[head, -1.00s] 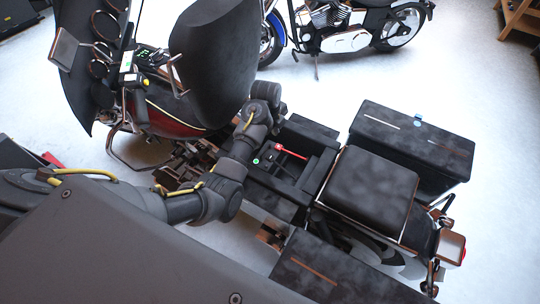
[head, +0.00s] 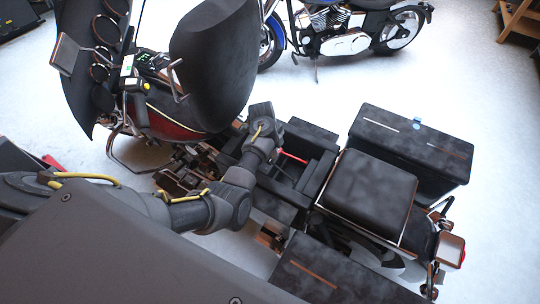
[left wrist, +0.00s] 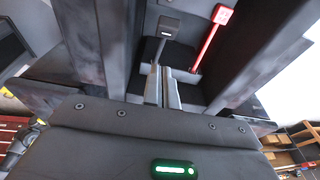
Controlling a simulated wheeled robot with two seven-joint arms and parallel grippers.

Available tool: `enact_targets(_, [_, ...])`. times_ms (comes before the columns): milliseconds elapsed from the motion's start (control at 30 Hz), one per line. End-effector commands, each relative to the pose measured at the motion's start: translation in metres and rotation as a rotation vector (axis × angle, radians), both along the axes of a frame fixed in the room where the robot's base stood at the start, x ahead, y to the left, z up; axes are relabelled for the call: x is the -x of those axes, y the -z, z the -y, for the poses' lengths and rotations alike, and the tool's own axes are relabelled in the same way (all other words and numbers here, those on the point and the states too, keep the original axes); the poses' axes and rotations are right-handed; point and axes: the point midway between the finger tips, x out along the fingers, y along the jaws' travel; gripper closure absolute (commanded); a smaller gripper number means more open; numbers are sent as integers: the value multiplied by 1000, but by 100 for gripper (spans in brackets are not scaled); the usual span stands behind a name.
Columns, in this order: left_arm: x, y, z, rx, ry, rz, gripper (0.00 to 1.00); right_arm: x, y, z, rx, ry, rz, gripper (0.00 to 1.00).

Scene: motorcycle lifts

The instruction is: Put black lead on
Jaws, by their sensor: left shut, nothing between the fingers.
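The black lead (left wrist: 168,27) shows in the left wrist view as a dark grey end piece on a thin stem inside the motorcycle's open bay. It stands just beyond my left fingertips, and I cannot tell whether they touch it. The red lead (left wrist: 210,40) lies to its right, with a white-marked end; it also shows in the head view (head: 292,157). My left gripper (left wrist: 163,72) is shut and empty, pointing into the bay between its dark walls. In the head view my left arm covers the gripper and the black lead. My right gripper is not in view.
The black seat (head: 370,190) and side cases (head: 415,143) lie right of the bay. Another motorcycle (head: 345,30) stands behind. The pale floor between is clear.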

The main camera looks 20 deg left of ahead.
Motion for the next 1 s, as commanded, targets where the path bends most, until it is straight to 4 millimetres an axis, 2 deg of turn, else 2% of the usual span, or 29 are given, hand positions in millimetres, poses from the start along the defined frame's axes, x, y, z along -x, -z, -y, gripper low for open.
enact_targets(67, [-1, 14, 4, 2, 1, -2, 100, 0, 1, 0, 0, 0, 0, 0])
enact_targets(300, [-6, 37, -16, 0, -1, 1, 100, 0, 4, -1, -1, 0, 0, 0])
enact_targets(800, [-7, 43, -20, 1, 1, 1, 100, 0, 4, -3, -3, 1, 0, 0])
enact_targets(1000, [-7, 50, -26, 37, 2, -2, 100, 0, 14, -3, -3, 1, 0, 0])
